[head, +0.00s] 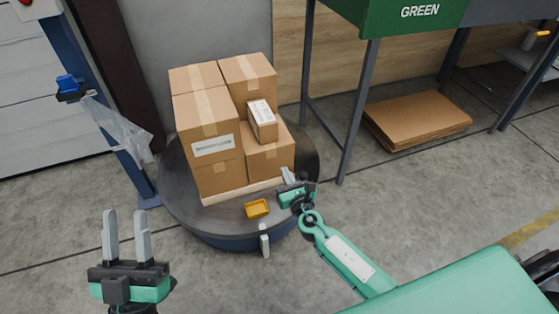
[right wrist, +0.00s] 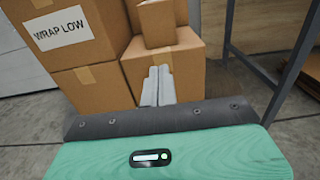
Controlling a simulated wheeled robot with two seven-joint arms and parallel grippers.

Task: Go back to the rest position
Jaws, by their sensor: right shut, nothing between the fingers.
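My left gripper (head: 126,235) stands at the lower left of the head view, its two grey fingers pointing up and apart, with nothing between them. My right gripper (head: 288,176) is at the right edge of the round turntable, in front of the stacked boxes. Its fingers are together and empty; they also show in the right wrist view (right wrist: 158,84), in front of a lower cardboard box (right wrist: 185,68). I cannot tell whether they touch that box. The stack of cardboard boxes (head: 207,115) stands on a pallet on the dark turntable (head: 180,190).
A small orange tray (head: 257,208) lies on the turntable's front part, with a small grey-white piece (head: 264,240) at its front edge. A blue post (head: 98,98) with hanging clear film (head: 118,127) stands left. A green-fronted table (head: 410,15) and flat cardboard (head: 417,118) are right. The floor in front is open.

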